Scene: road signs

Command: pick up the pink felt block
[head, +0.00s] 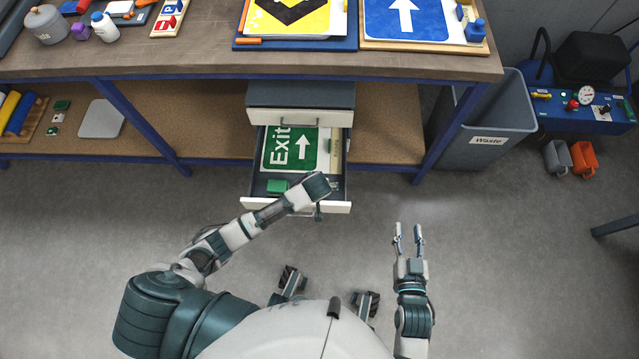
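I cannot make out a clearly pink felt block in the head view. A small purple block (80,31) stands at the back left of the bench, beside a white bottle. A green block (277,186) lies in the open drawer (262,203). My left gripper (319,212) is at the drawer's front edge, near its handle; its fingers are mostly hidden by the wrist. My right gripper (408,228) is open and empty over the floor, right of the drawer, with its fingers apart.
The drawer also holds a green Exit sign (291,150). Signs and folders lie on the workbench (180,62). A grey waste bin (488,128) stands right of the bench, with a blue control box (580,112) beyond. Floor around my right gripper is clear.

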